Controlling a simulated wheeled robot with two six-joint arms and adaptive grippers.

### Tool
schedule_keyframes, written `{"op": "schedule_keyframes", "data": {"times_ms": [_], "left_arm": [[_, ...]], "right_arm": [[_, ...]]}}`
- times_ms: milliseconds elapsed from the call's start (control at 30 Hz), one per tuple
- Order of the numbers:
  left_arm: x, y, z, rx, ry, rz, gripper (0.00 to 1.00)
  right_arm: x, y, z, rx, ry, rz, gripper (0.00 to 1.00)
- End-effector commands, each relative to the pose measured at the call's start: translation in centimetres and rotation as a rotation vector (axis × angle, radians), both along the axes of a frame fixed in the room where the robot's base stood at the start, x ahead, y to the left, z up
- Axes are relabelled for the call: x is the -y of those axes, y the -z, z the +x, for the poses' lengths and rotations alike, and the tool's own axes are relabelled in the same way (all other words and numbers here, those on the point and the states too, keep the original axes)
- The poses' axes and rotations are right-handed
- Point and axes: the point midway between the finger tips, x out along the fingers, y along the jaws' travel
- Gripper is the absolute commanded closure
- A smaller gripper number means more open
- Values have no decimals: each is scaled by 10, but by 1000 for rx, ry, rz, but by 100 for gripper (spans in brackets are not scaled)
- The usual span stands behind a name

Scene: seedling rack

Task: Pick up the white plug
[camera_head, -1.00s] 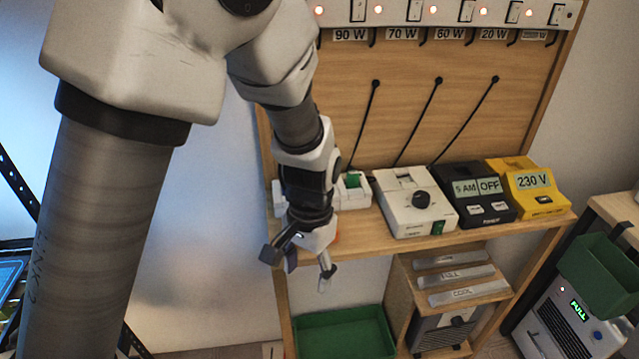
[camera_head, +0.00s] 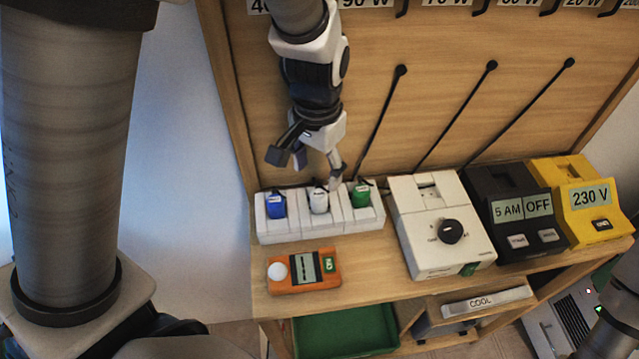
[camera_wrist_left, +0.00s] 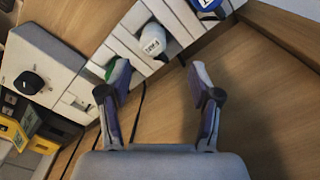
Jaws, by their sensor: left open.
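The white plug (camera_head: 319,201) stands in the middle of a white socket strip (camera_head: 288,228), between a blue plug (camera_head: 275,205) and a green plug (camera_head: 361,196). My left gripper (camera_head: 307,168) is open and empty just above and behind the plugs, pointing down. In the left wrist view, the white plug (camera_wrist_left: 152,41) lies ahead of the gap between the open fingers (camera_wrist_left: 159,78), apart from both. The green plug is partly hidden behind one finger there. The blue plug (camera_wrist_left: 205,5) is at the top edge. My right gripper is not in view.
An orange meter (camera_head: 304,271) lies in front of the strip. A white dial box (camera_head: 440,225), a black timer (camera_head: 515,215) and a yellow 230 V box (camera_head: 583,200) stand to the right. A wooden backboard with black cords rises behind. A green bin (camera_head: 346,332) is below the shelf.

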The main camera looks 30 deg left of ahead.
Motion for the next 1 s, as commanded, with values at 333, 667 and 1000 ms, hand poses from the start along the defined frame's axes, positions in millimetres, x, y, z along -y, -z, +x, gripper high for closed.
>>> {"op": "schedule_keyframes", "data": {"times_ms": [333, 667, 1000], "left_arm": [[5, 56, -6, -5, -1, 1, 37], [5, 63, -5, 0, -1, 1, 54], [5, 63, -5, 0, -1, 1, 100]], "right_arm": [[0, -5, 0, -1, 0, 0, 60], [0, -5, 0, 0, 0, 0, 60], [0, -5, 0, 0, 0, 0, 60]]}}
